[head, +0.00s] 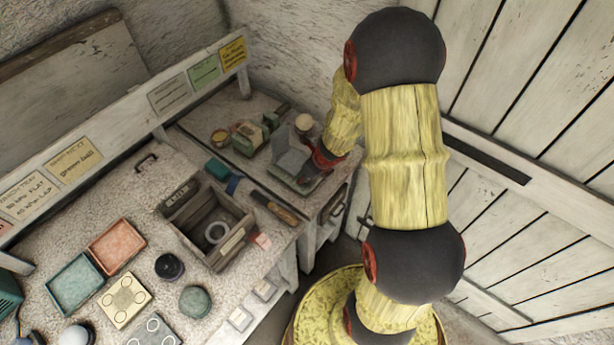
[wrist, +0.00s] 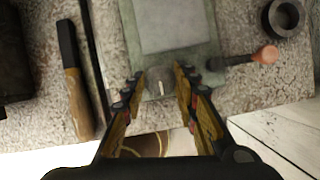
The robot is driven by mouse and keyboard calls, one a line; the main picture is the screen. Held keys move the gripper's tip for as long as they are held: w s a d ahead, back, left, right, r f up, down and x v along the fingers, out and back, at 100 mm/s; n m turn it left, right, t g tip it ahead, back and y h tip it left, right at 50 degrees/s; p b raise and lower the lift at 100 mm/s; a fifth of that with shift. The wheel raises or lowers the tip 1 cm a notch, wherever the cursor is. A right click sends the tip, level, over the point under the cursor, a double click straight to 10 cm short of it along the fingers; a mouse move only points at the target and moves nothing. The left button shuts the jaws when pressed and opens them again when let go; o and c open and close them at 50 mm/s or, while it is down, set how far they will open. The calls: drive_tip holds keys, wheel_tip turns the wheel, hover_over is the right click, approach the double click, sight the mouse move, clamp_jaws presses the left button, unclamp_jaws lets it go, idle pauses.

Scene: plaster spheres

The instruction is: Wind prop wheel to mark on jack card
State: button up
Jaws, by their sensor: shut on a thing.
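A green device with a grey panel (head: 291,152) stands at the far end of the bench, next to the wall. In the wrist view its pale grey panel (wrist: 176,26) shows above a round grey wheel (wrist: 159,82) with a light pointer line, which I take as the prop wheel. My gripper (wrist: 160,77) is shut on this wheel, one finger on each side; in the head view my gripper (head: 312,176) is small at the device's front edge. Cards on the rail include a green card (head: 204,72) and a yellow card (head: 233,53); their writing is too small to tell which is the jack card.
An open wooden box (head: 231,242) and coloured trays (head: 116,245) stand nearer. A plank wall (head: 560,130) bounds the right.

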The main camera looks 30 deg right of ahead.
drive_tip(key=shift+c, duration=0.8)
